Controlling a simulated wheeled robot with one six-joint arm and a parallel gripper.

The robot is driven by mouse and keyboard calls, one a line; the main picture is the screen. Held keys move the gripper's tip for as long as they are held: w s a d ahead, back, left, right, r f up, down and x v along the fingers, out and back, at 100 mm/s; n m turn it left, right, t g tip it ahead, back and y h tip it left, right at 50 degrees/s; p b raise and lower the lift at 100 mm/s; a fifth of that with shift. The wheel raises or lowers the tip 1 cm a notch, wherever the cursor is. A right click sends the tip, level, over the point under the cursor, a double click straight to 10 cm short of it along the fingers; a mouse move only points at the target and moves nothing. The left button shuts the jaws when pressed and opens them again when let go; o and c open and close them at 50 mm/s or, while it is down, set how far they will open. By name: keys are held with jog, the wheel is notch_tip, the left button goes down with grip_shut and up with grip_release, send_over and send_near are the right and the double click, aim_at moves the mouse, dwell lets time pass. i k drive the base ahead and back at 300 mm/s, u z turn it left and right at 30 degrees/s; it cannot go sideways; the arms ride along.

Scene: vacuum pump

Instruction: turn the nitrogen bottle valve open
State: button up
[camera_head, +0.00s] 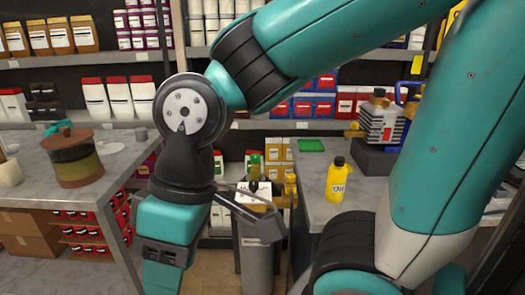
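A grey cylinder (252,262), which looks like the nitrogen bottle, stands on the floor in the gap between two counters. A dark knob-like part (254,187) shows above its top, with a yellow fitting (291,188) at its right; I cannot tell which is the valve. My arm comes from the lower right, crosses the top and bends down at the left. Dark angled parts of what seems to be my gripper (252,214) lie in front of the cylinder's upper part. Whether they touch it, and whether the fingers are open, cannot be made out.
A yellow bottle (338,182) stands on the right counter (316,208), with a pump-like machine (381,122) behind it. A brown-lidded jar (75,160) stands on the left counter (40,190). Stocked shelves (120,62) fill the back. The gap between the counters is narrow.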

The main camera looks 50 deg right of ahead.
aim_at(255, 159)
jog(key=z, duration=0.65)
jog(key=i, duration=0.9)
jog(key=z, duration=0.7)
